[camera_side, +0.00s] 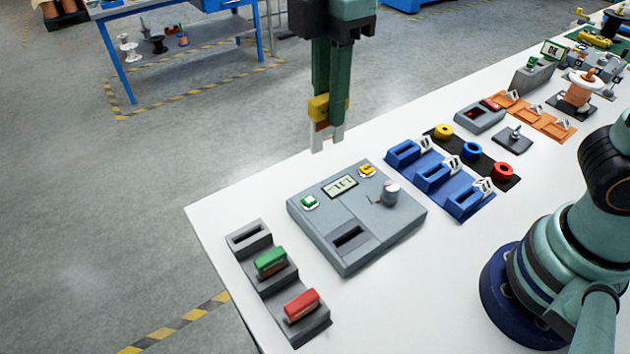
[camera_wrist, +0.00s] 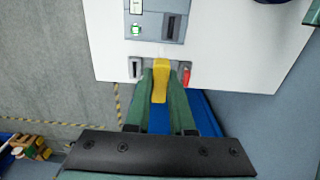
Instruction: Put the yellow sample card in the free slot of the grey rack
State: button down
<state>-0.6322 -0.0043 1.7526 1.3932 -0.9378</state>
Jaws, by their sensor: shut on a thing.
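My gripper (camera_side: 327,115) hangs high at the top centre of the side view, shut on the yellow sample card (camera_side: 318,106). A pale forked end shows below the card. In the wrist view the yellow card (camera_wrist: 160,80) stands between my two green fingers. The grey rack (camera_side: 258,280) lies at the front left of the white table, well below and apart from the card. Its far slot (camera_side: 248,235) is empty. A green card (camera_side: 270,262) fills the middle slot and a red card (camera_side: 301,303) the near one. The wrist view shows the empty slot (camera_wrist: 136,68) and red card (camera_wrist: 187,77); the green card is hidden.
A grey device (camera_side: 350,215) with a slot, knob and buttons stands right of the rack. Blue holders (camera_side: 432,178) and coloured rings (camera_side: 472,151) are farther right. The table's left edge runs close beside the rack. Air around my gripper is clear.

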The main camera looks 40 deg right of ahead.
jog(key=w+a+f, duration=0.3)
jog(key=a+f, duration=0.2)
jog(key=f, duration=0.4)
jog(key=w+a+f, duration=0.4)
jog(key=a+f, duration=0.2)
jog(key=f, duration=0.3)
jog(key=shift+w+f, duration=0.3)
jog(key=shift+f, duration=0.05)
jog(key=shift+f, duration=2.15)
dwell(1.5)
jog(key=shift+c, duration=1.9)
grip_release()
jog(key=shift+r, duration=0.1)
notch_tip(320, 180, up, 8)
